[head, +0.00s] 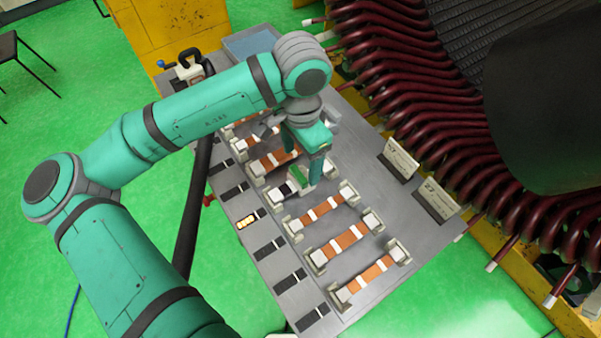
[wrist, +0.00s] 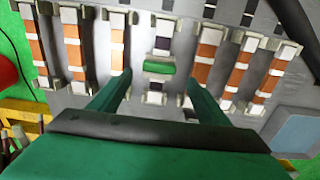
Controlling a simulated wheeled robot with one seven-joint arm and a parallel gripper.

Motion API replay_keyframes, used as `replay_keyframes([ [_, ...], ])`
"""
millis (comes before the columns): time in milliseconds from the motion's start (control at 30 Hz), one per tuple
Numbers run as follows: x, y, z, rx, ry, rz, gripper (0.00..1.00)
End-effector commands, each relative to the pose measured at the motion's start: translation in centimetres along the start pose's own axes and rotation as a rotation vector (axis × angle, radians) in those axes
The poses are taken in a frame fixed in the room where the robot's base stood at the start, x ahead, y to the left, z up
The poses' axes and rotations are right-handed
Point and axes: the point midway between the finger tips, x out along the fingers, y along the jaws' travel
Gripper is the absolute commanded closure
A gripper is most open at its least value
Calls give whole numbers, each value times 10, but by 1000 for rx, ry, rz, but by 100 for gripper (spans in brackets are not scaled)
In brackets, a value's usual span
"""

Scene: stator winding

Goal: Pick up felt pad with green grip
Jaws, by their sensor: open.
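The felt pad's green grip (wrist: 158,67) lies across the middle of one holder slot in the wrist view, with pale edges around it and dark strip pieces above and below. My gripper (wrist: 157,76) is open, with one finger to each side of the green grip and a gap on both sides. In the head view my gripper (head: 304,168) points down over the same slot, low above the grey table (head: 385,215).
Orange-wrapped bars (head: 335,246) in pale end holders stand on both sides of the slot. Dark strips (head: 270,248) run along the table's left edge, one lit yellow. Two sign plates (head: 400,158) stand at the right. Dark red coils (head: 440,130) rise beyond the table.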

Motion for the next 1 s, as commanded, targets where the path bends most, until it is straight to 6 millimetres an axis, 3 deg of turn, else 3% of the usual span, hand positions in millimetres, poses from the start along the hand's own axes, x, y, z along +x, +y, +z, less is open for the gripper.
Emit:
replay_keyframes([
  [267, 20, 1, 1, 1, 0, 1, 30],
  [600, 61, 1, 4, 1, -1, 1, 30],
  [867, 63, 1, 3, 1, 1, 0, 30],
  [1000, 63, 1, 3, 1, 0, 0, 58],
])
